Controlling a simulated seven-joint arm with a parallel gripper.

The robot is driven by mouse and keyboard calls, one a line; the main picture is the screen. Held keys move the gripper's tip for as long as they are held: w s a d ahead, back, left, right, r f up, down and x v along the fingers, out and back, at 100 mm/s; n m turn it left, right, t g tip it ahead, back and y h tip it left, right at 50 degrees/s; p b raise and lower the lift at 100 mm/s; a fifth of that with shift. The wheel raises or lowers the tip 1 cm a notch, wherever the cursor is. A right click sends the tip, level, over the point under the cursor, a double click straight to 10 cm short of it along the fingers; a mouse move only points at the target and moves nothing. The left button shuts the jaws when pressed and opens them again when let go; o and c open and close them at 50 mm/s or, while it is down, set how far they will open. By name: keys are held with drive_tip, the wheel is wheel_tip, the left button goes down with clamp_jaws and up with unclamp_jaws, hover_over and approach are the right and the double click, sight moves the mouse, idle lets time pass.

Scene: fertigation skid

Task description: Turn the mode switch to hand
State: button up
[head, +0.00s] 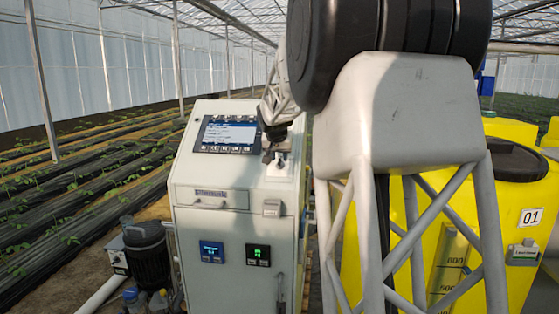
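The light grey control cabinet (238,230) stands left of centre, with a screen panel (229,133) on its sloped upper face. My gripper (270,155) is at the right part of that sloped face, just right of the screen. It is small and dark in this view, and I cannot tell whether its fingers are open or shut. A pale plate (281,168) shows right beside and below the fingertips. The mode switch cannot be made out clearly; the gripper may cover it. I cannot tell whether the fingers touch anything.
Two small displays, one blue (211,252) and one green (258,255), sit on the cabinet front. A dark motor (146,252) stands to the left. A yellow tank (523,215) stands to the right. My large arm links block much of the right middle.

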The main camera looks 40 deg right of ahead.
drive_tip(key=shift+v, duration=2.55)
drive_tip(key=shift+a, duration=0.15)
drive_tip(key=s+a+f+n+y, duration=0.1)
drive_tip(key=s+a+f+n, duration=0.1)
drive_tip(key=s+a, duration=0.85)
drive_tip(key=s+a+f+n+y, duration=0.1)
drive_tip(key=s+a+f+n, duration=0.1)
drive_tip(key=s+a, duration=0.9)
drive_tip(key=s+a+f+n+g+y, duration=0.1)
drive_tip(key=s+a+f+n, duration=0.1)
drive_tip(key=s+a+f, duration=0.4)
drive_tip(key=s+a+f+n+g+y, duration=0.1)
drive_tip(key=s+a+f+n, duration=0.1)
drive_tip(key=s+a+f, duration=0.5)
drive_tip(key=s+a, duration=0.5)
drive_tip(key=s, duration=0.3)
drive_tip(key=shift+s+n, duration=0.4)
